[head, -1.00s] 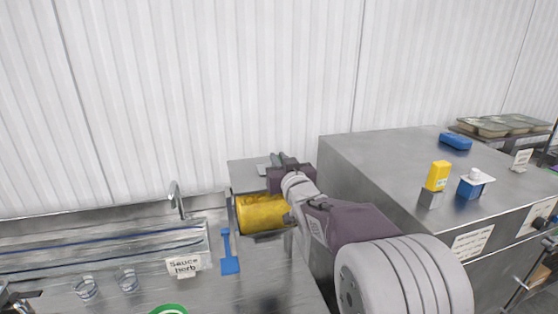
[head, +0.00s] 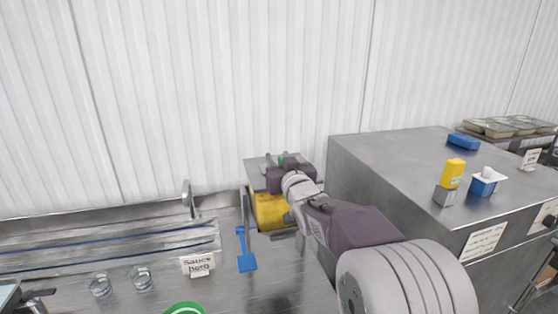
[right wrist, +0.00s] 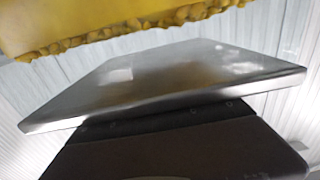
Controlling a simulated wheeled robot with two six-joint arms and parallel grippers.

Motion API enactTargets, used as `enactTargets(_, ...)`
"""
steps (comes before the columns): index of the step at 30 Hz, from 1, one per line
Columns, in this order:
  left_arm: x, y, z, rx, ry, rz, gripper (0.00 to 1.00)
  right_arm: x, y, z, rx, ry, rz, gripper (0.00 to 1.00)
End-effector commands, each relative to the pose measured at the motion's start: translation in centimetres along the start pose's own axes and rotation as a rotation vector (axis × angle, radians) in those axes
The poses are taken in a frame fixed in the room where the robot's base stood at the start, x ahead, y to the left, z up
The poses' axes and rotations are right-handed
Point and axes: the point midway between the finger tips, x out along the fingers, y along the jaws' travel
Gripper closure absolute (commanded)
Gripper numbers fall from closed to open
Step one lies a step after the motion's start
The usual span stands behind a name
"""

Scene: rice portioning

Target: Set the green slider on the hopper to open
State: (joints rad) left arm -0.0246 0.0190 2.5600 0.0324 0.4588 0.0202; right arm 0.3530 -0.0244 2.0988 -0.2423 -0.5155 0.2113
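The hopper (head: 268,209) shows as a yellow-filled body with metal sides at the back of the counter; my right arm covers part of it. A small green piece, apparently the slider (head: 282,158), shows at the fingers of my right gripper (head: 279,160), over the metal plate behind the hopper. I cannot tell whether the fingers touch it. In the right wrist view, yellow grainy contents (right wrist: 120,25) hang above a metal plate (right wrist: 165,85); no fingertips or slider show there. Part of my left gripper (head: 36,298) shows at the lower left edge, its fingers unclear.
A blue spatula (head: 245,250), a "Sauce herb" sign (head: 198,265), two glasses (head: 141,278) and a green ring (head: 185,308) are on the counter. A tall steel cabinet (head: 390,165) stands close to the right of my right arm.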

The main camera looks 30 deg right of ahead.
Motion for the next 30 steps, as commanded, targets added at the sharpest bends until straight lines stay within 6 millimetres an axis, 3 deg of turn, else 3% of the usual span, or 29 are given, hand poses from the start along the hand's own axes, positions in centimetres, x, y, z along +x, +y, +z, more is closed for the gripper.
enactTargets(5,0.2,0.0,0.0,0.000,0.000,0.000,0.64,-0.3,0.0,0.0,0.000,0.001,0.001,0.65)
enactTargets(8,0.6,0.0,0.1,0.000,0.000,0.000,0.64,-1.5,0.0,0.1,0.000,0.003,0.001,0.65)
enactTargets(16,1.6,0.0,0.2,0.000,0.000,0.000,0.64,-7.1,-0.1,0.1,-0.001,0.004,0.002,0.65)
enactTargets(18,-0.9,0.0,-0.1,0.000,-0.001,0.000,0.64,-7.5,-0.1,-0.8,0.000,-0.005,-0.002,0.65)
enactTargets(21,-2.1,0.1,-0.2,0.000,0.001,0.000,0.64,-8.2,-0.1,-0.6,0.001,-0.004,-0.002,0.65)
enactTargets(30,-2.8,0.1,-0.3,0.000,0.000,0.000,0.64,-9.1,-0.1,0.0,0.000,0.000,0.000,0.65)
